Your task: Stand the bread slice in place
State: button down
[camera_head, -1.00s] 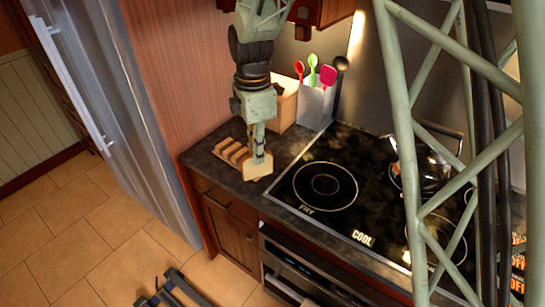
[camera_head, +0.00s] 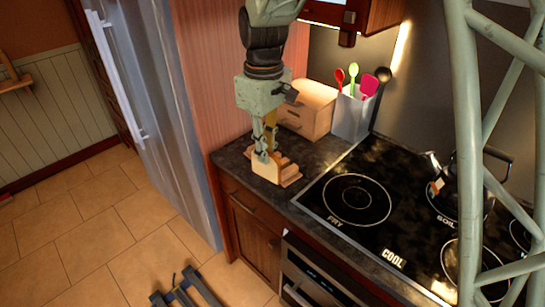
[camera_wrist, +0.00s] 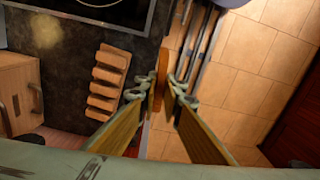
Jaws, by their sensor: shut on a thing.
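The bread slice (camera_head: 263,169) is a pale tan slab, held upright by my gripper (camera_head: 265,150). In the wrist view the slice (camera_wrist: 161,72) shows edge-on as a thin brown strip between the fingertips of my gripper (camera_wrist: 160,92), which is shut on it. The slotted wooden rack (camera_head: 291,177) sits on the dark counter, partly hidden behind the slice in the head view. In the wrist view the rack (camera_wrist: 112,72) lies left of the slice with a gap between, and its slots look empty. The slice appears over the counter's front edge there.
A wooden box (camera_head: 309,108) and a white holder (camera_head: 352,117) with colored utensils stand behind on the counter. The black stovetop (camera_head: 345,200) with a kettle (camera_head: 462,185) is to the right. The fridge (camera_head: 165,100) is left. Tiled floor lies below the counter edge.

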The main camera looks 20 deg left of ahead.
jog(key=shift+s+a+r+m+b, duration=0.35)
jog(key=shift+s+a+m, duration=0.2)
jog(key=shift+m, duration=0.5)
jog(key=shift+s+a+r+m+b, duration=0.35)
jog(key=shift+a+m, duration=0.2)
jog(key=shift+m, duration=0.55)
jog(key=shift+s+a+r+m+b, duration=0.25)
jog(key=shift+s+a+r+m, duration=0.25)
jog(key=shift+m, duration=0.55)
jog(key=shift+f, duration=0.1)
jog(key=shift+d, duration=0.1)
